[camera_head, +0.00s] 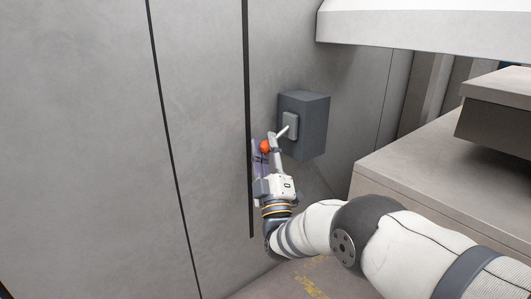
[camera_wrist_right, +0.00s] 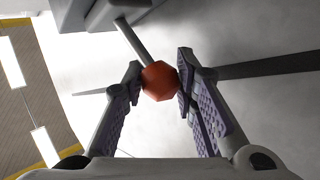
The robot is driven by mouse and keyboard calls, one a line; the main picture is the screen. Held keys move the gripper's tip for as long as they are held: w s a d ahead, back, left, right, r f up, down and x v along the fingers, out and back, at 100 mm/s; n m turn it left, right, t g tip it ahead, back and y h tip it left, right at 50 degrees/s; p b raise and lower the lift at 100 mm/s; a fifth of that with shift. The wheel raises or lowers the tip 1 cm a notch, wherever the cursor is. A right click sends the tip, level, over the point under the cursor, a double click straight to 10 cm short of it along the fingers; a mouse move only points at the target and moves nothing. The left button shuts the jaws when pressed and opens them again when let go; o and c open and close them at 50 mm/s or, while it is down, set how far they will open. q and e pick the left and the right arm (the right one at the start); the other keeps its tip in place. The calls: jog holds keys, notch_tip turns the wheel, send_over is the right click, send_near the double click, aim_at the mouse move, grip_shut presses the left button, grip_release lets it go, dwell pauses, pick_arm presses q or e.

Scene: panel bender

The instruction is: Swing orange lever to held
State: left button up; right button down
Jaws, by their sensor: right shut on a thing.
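The orange lever knob (camera_head: 265,146) sits at the end of a short grey rod (camera_head: 282,132) on a dark grey wall box (camera_head: 308,125). The rod slants down and left from the light plate on the box's front. My right gripper (camera_head: 268,150) reaches up from below to the knob. In the right wrist view, the orange knob (camera_wrist_right: 160,81) lies between the two purple-padded fingers of my right gripper (camera_wrist_right: 159,84), which are shut on it. The rod (camera_wrist_right: 132,40) runs away from the knob toward the box. My left gripper is not in view.
A grey panelled wall (camera_head: 205,120) with dark vertical seams stands behind and left of the box. A beige block-like machine body (camera_head: 440,175) stands at the right, with a pale overhang (camera_head: 425,22) above. Yellow floor marking (camera_head: 312,287) shows below.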

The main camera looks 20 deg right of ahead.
jog(key=shift+d+f+n+y, duration=0.2)
jog(key=shift+f+n+y, duration=0.15)
jog(key=shift+n+y, duration=0.25)
jog(key=c, duration=1.3)
grip_release()
jog(key=v, duration=1.2)
jog(key=shift+w+f, duration=0.15)
